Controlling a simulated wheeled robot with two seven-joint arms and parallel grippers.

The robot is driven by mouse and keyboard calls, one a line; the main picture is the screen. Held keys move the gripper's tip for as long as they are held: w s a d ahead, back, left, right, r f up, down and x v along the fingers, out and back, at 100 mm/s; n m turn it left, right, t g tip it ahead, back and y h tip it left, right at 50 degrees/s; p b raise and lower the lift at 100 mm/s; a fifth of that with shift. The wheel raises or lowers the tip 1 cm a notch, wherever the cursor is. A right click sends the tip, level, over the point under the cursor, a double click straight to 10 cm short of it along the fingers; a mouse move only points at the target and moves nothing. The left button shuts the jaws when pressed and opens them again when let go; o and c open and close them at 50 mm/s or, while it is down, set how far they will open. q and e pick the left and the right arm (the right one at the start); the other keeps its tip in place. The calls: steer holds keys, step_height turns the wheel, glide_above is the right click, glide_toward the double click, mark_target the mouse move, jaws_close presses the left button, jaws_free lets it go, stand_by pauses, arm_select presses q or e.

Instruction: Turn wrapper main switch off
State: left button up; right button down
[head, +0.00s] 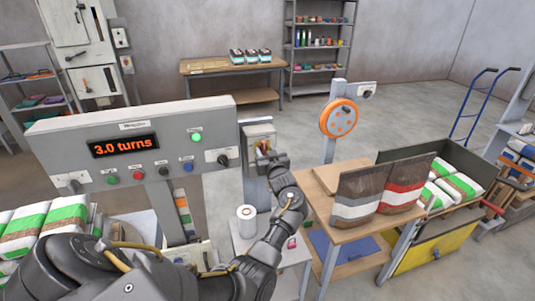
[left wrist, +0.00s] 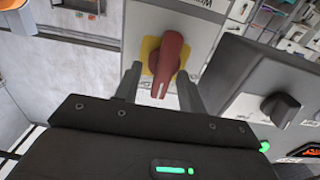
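The main switch has a red handle (left wrist: 168,62) on a yellow plate (left wrist: 149,50), on the front of a grey box (head: 259,131) beside the wrapper panel (head: 60,137). In the left wrist view the handle's narrow end points down towards my gripper. My left gripper (left wrist: 159,74) is open, with one finger on each side of the handle. Gaps show between the fingers and the handle, so it is not gripped. In the head view the gripper (head: 267,155) covers most of the switch. My right gripper is in neither view.
The panel's display (head: 124,146) reads "3.0 turns", and its green lamp (head: 196,138) is lit. A black knob (head: 223,159) sits close left of the switch box. A white roll (head: 246,221) stands below my gripper. A table (head: 345,234) with bags is to the right.

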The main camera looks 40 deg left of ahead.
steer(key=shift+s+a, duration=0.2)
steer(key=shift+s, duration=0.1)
